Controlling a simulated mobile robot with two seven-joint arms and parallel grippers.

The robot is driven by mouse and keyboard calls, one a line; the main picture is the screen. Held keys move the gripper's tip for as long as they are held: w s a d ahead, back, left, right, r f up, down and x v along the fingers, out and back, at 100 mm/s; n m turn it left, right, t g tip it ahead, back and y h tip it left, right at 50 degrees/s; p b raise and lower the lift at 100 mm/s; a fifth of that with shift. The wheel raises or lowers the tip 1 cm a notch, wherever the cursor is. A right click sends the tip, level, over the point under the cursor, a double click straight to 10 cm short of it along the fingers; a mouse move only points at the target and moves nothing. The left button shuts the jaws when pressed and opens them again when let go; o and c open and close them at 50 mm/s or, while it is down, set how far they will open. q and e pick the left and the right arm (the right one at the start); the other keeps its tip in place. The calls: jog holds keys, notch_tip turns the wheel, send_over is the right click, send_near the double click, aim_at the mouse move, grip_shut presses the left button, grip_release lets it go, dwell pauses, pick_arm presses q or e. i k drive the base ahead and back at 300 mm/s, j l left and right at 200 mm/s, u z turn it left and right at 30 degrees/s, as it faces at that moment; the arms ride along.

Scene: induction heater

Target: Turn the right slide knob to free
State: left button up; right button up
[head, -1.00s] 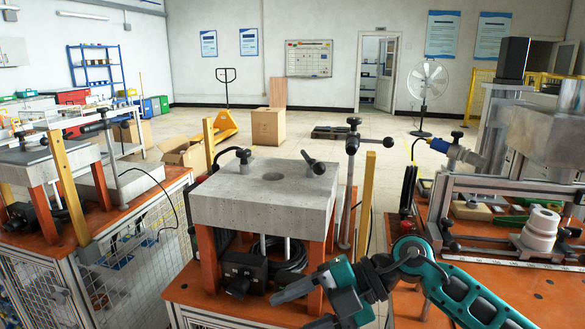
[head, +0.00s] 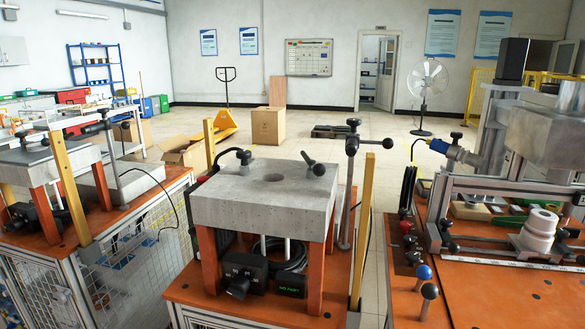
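Neither of my grippers shows in the head view now. I cannot tell for sure which part is the right slide knob. On the right-hand orange bench, black ball knobs on short levers (head: 447,224) stand at the left end of the metal slide frame (head: 490,240). Nearer the front edge, a blue ball knob (head: 424,271) and a dark ball knob (head: 429,291) stand upright on stems. Nothing touches these knobs. Whether any knob is in a locked or free position cannot be seen.
A grey block table (head: 262,205) on orange legs stands in the centre, with black levers on top and a black control box (head: 245,268) below. A yellow post (head: 363,230) rises beside it. White cylinders (head: 541,225) sit on the right bench. A floor gap separates the benches.

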aim_at(561, 233)
jog(key=z, duration=1.55)
